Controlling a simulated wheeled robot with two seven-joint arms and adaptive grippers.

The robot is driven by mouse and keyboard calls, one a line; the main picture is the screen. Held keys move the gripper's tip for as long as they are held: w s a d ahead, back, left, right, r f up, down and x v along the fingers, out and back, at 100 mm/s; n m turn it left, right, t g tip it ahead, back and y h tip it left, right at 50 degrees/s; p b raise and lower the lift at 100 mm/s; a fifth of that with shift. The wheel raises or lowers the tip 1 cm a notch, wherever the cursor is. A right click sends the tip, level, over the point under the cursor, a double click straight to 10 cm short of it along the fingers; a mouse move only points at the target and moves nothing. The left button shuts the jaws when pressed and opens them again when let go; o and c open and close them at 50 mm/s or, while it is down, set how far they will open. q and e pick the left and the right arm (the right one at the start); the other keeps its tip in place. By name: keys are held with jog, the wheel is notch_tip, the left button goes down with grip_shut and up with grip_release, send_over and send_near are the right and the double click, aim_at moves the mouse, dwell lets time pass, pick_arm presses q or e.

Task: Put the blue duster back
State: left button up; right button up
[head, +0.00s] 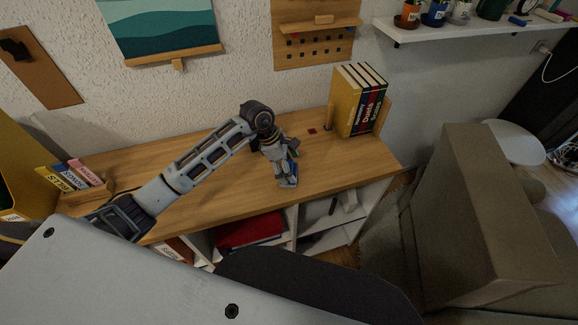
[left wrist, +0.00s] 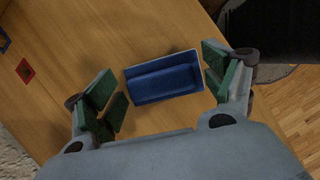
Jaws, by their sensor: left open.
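The blue duster (left wrist: 165,82) is a small rectangular block with a paler rim, on the wooden top. In the left wrist view it lies between the green-padded fingers of my left gripper (left wrist: 165,90), with a gap on the left and its right end close to the right finger. In the head view the left gripper (head: 288,164) is low over the front right of the wooden top (head: 220,175). The duster (head: 291,170) shows there only as a bit of blue, mostly hidden by the fingers. My right gripper is not in view.
A red square mark (head: 312,131) lies on the top behind the gripper; it also shows in the left wrist view (left wrist: 25,71). Books between wooden ends (head: 358,100) stand at the right rear. A brown armchair (head: 480,215) is at the right.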

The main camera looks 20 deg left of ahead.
pick_arm(q)
jog(key=shift+a+r, duration=0.2)
jog(key=shift+r, duration=0.2)
jog(key=b+v, duration=0.1)
jog(key=v, duration=1)
jog(key=shift+r, duration=0.15)
jog(key=shift+s+d, duration=0.1)
